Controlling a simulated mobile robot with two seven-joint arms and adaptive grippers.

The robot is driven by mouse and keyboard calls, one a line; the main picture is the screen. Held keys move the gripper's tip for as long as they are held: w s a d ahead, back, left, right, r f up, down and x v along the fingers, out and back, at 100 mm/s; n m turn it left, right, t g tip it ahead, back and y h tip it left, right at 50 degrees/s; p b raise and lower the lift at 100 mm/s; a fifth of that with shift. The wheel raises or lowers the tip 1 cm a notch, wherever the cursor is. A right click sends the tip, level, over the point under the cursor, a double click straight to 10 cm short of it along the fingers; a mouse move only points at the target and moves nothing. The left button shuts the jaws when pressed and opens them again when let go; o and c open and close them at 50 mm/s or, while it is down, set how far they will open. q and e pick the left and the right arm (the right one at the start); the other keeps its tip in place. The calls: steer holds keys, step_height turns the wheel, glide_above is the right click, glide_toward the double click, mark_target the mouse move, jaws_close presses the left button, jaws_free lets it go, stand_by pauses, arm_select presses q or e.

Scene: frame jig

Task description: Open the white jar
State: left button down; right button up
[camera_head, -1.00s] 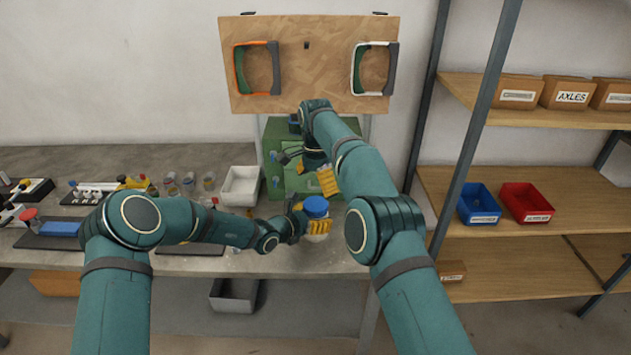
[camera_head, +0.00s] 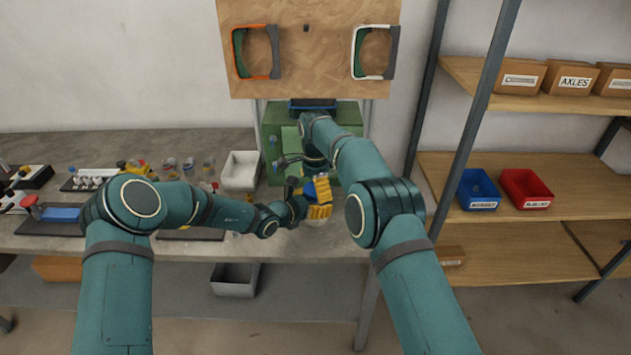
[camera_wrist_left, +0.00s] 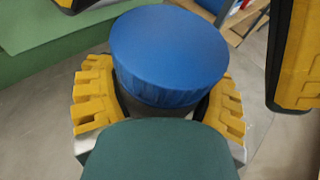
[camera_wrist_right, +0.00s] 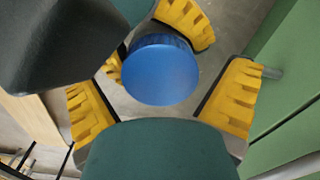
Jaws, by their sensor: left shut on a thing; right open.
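The white jar (camera_head: 316,224) is mostly hidden behind the grippers; only a pale part shows low in the head view. Its round blue lid (camera_wrist_left: 170,55) is on top and also shows in the right wrist view (camera_wrist_right: 160,75). My left gripper (camera_head: 318,212) is shut on the jar, its yellow fingers on both sides just below the lid. My right gripper (camera_wrist_right: 160,108) is open, its yellow fingers apart on either side of the lid, with visible gaps. In the head view the right gripper (camera_head: 322,187) covers most of the lid.
A green fixture (camera_head: 350,115) stands behind the grippers, under a wooden board (camera_head: 305,60) with two frames. A white bin (camera_head: 240,171) is left of it on the grey bench (camera_head: 200,250). Shelves with blue (camera_head: 478,190) and red (camera_head: 526,189) bins stand at right.

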steer(key=shift+f, duration=0.1)
steer(key=c, duration=1.3)
steer(key=shift+n, duration=0.3)
steer(key=shift+c, duration=0.2)
steer(key=n, duration=1.3)
steer(key=o, duration=1.3)
steer(key=shift+c, duration=0.2)
